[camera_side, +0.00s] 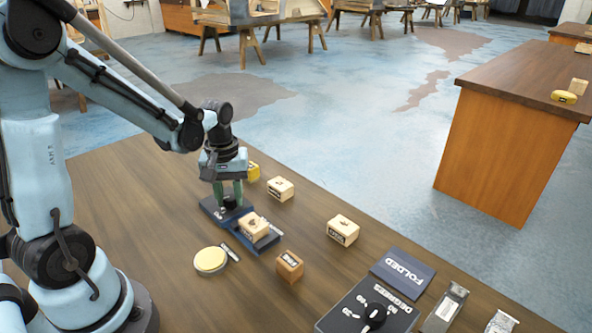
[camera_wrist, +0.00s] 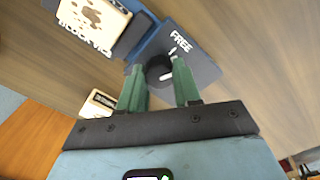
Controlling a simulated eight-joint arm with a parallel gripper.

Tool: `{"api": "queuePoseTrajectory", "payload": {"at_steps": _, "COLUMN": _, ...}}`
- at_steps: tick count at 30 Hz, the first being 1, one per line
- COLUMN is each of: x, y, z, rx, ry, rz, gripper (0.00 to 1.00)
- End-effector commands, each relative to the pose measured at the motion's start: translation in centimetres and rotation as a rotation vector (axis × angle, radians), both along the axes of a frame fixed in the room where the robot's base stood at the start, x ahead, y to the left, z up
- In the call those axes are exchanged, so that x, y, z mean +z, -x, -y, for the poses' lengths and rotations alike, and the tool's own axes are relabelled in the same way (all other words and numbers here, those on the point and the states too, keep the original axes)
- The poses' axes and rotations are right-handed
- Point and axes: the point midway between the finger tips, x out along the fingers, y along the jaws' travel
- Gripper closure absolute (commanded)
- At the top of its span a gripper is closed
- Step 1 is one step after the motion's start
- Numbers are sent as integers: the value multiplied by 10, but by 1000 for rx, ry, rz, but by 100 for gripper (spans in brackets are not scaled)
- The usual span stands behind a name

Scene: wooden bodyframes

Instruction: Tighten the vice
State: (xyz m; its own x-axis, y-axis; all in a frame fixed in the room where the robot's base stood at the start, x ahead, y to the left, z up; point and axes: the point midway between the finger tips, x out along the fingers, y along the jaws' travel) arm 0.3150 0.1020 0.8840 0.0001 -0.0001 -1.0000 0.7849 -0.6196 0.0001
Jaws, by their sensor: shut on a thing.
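The vice is a blue tool with a flat plate (camera_wrist: 196,66) bearing the word FREE, and it also shows on the table in the side view (camera_side: 209,208). A black round knob (camera_wrist: 160,73) stands on this plate. A pale wooden block with brown stains (camera_wrist: 92,20) sits at the vice's other end, and it shows in the side view too (camera_side: 254,227). My gripper (camera_wrist: 158,67) has its two green fingers on either side of the knob, shut on it. In the side view my gripper (camera_side: 229,198) points straight down over the plate.
Several loose wooden blocks lie near the vice, including one behind it (camera_side: 280,189), one to the right (camera_side: 342,230) and a browner one (camera_side: 289,266). A round yellow-topped tin (camera_side: 210,260) is in front. A dark panel reading DEGREES (camera_side: 352,306) and a FOLDED sheet (camera_side: 402,271) lie at right.

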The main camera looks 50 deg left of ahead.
Motion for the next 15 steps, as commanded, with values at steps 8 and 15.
{"api": "queuePoseTrajectory", "payload": {"at_steps": 8, "x": 0, "y": 0, "z": 0, "rx": -263, "ry": 0, "rz": -1, "gripper": 98}}
{"api": "queuePoseTrajectory", "payload": {"at_steps": 15, "x": 0, "y": 0, "z": 0, "rx": -490, "ry": 0, "rz": -1, "gripper": 98}}
